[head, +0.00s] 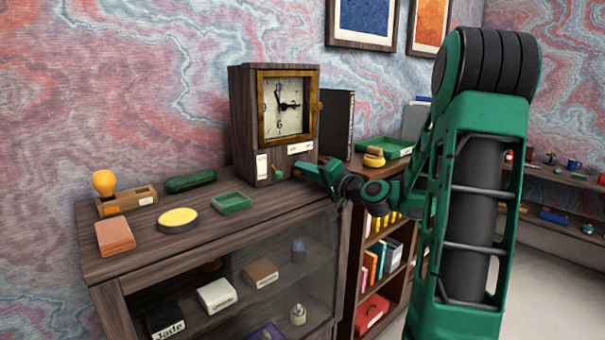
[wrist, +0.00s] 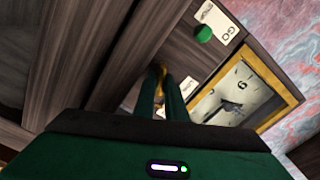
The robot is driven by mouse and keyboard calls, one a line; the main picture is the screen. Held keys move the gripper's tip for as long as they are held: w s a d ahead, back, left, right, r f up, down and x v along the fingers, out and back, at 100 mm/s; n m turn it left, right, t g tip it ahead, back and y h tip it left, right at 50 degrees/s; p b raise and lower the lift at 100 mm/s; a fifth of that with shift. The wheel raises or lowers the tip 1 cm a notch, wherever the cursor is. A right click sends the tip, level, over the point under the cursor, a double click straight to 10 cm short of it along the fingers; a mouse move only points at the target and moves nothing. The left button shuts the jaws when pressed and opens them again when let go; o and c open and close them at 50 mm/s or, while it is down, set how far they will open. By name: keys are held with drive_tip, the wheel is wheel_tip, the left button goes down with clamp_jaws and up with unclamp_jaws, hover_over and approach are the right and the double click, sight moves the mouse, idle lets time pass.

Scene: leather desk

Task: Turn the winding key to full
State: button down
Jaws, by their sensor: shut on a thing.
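A dark wooden clock (head: 240,120) with a brass-framed white dial (head: 285,107) stands upright on the cabinet top. My green gripper (head: 302,169) reaches from the right to the clock's lower front. In the wrist view its two fingers (wrist: 162,80) are shut on the small brass winding key (wrist: 159,71), which is mostly hidden between them. How far the key is turned cannot be read. A green button (wrist: 203,33) sits beside a white "GO" label (wrist: 223,32); the button also shows left of my gripper in the head view (head: 277,172).
The cabinet top (head: 150,245) holds a green tray (head: 231,202), a yellow-topped round tin (head: 178,218), a brown block (head: 115,236) and a wooden holder with an orange knob (head: 104,183). A dark binder (head: 337,125) stands right of the clock.

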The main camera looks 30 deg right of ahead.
drive_tip(key=m, duration=0.4)
drive_tip(key=shift+d+f+m, duration=0.1)
drive_tip(key=shift+f+m, duration=0.1)
drive_tip(key=shift+m, duration=0.2)
idle(0.4)
drive_tip(key=c, duration=1.8)
unclamp_jaws()
drive_tip(key=s+d, duration=0.1)
drive_tip(key=s, duration=0.9)
drive_tip(key=shift+s+d, duration=0.2)
drive_tip(key=shift+s, duration=0.15)
